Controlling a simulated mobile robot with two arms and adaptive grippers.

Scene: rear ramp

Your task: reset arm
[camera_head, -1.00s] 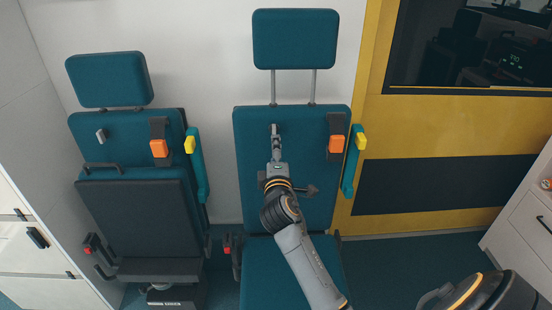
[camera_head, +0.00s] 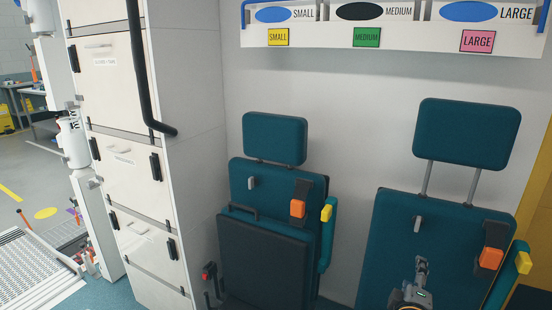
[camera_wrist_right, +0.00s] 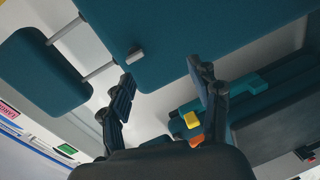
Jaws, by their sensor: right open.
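My right gripper (camera_head: 422,272) shows at the bottom right of the head view, in front of the right teal seat's backrest (camera_head: 385,262). In the right wrist view its two dark fingers (camera_wrist_right: 165,95) stand apart with nothing between them. The backrest of a teal seat (camera_wrist_right: 215,40) with a small grey handle is beyond the fingers there. My left gripper does not show in either view.
A left teal seat (camera_head: 265,255) with an orange buckle stands beside white drawers (camera_head: 125,125) with a black grab rail (camera_head: 142,85). A glove box rack (camera_head: 390,38) labelled small, medium and large hangs above. A ramp (camera_head: 30,268) lies at far left.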

